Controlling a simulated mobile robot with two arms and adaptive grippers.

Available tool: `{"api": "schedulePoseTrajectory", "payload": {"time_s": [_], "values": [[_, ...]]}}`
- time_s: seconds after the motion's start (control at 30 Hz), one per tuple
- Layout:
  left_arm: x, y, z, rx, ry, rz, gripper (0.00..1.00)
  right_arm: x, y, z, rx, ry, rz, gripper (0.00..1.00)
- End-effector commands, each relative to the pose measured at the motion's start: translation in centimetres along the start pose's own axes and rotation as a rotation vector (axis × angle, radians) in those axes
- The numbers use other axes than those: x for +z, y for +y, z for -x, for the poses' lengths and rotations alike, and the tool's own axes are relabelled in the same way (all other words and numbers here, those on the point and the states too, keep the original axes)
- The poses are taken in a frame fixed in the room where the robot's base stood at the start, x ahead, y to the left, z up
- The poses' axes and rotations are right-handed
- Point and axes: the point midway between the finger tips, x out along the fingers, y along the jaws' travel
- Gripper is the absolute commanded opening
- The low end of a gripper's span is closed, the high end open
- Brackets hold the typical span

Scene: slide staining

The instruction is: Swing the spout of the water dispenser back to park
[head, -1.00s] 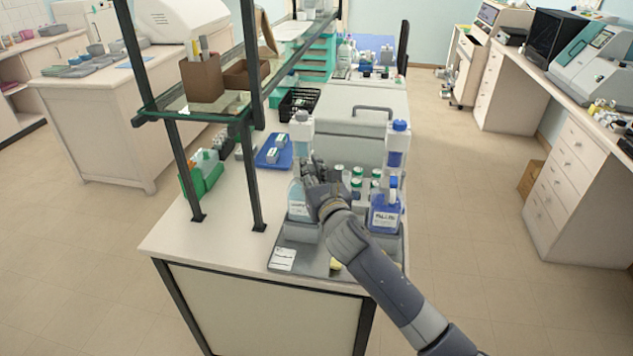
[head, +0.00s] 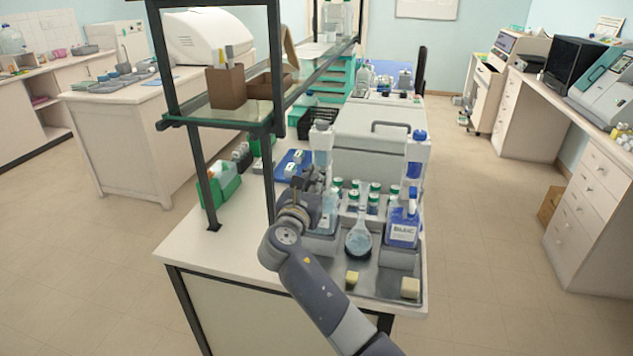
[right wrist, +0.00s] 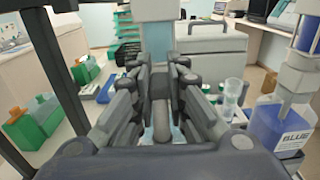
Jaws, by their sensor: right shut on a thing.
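In the right wrist view the fingers (right wrist: 161,85) are closed together on a narrow grey piece, which I take as the spout (right wrist: 162,122). Most of the spout is hidden by the fingers. My left gripper is not in view.
The blue dispenser (head: 403,225) stands to the right on the same tray (head: 385,283). A round flask (head: 358,240) stands between the two, with several green-capped bottles behind. A shelf post (head: 268,180) is close on the left. Two small pale blocks lie at the tray's front.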

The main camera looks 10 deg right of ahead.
Motion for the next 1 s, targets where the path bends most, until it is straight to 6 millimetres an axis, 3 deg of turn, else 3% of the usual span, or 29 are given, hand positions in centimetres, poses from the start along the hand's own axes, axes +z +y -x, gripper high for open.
{"api": "schedulePoseTrajectory", "payload": {"time_s": [0.13, 0.37, 0.4, 0.47, 0.83, 1.0], "values": [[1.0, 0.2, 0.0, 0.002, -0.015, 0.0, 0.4, 0.1, 0.1, 0.0, -0.003, -0.002, -0.001, 0.0], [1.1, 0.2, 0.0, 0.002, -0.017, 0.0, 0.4, 0.1, 0.1, 0.0, -0.002, -0.002, -0.001, 0.0], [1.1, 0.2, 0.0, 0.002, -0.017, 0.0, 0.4, 0.1, 0.1, 0.0, -0.002, -0.002, -0.001, 0.21], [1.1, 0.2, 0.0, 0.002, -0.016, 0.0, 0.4, 0.1, 0.1, 0.0, -0.002, -0.002, -0.001, 0.34], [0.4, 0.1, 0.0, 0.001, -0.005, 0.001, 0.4, 0.0, 0.1, 0.1, -0.002, 0.0, -0.001, 0.35], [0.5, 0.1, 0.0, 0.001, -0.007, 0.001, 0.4, -0.1, 0.1, 1.7, -0.001, 0.001, -0.002, 0.35]]}}
